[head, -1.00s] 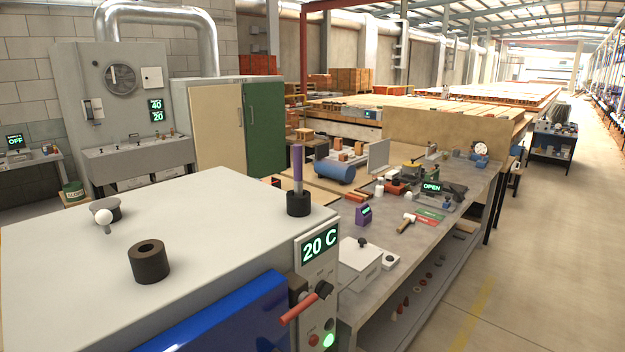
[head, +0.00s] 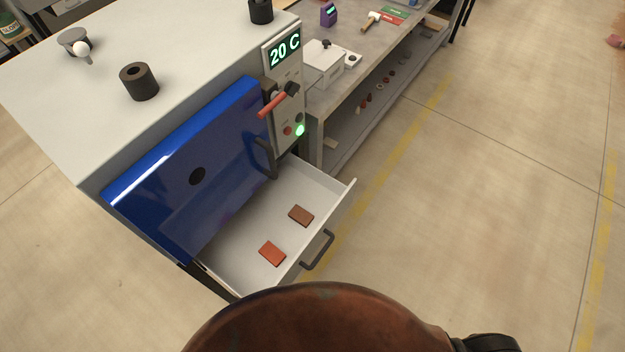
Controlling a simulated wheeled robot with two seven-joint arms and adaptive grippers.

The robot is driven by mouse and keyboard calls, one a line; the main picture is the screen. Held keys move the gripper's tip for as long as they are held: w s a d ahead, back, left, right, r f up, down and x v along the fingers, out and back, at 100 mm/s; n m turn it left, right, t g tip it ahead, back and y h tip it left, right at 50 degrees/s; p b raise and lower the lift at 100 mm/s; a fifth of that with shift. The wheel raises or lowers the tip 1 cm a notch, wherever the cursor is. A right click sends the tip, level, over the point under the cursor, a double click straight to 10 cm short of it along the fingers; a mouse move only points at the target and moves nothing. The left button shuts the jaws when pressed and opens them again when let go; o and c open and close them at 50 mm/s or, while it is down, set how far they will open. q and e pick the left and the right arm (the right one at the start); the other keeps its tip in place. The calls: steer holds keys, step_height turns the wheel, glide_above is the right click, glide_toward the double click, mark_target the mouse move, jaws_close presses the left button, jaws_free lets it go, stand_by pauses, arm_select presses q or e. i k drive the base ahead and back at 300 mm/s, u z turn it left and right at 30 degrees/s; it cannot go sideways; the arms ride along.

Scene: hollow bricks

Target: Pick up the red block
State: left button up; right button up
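The red block (head: 272,253) lies flat in the open white drawer (head: 345,198), in its front left part in the head view. A browner block (head: 301,216) lies in the same drawer, a little farther back and to the right, apart from the red one. The drawer sticks out below the blue door (head: 160,200) of the white cabinet. Neither of my grippers shows in the head view.
A large rounded brown surface (head: 315,318) fills the bottom edge, in front of the drawer. The drawer has a dark handle (head: 317,250). A workbench (head: 330,95) stands behind at the right. The floor to the right is clear.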

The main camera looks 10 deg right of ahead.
mark_target(268, 251)
steer(key=u, duration=1.05)
steer(key=k, duration=0.6)
steer(key=z, duration=0.95)
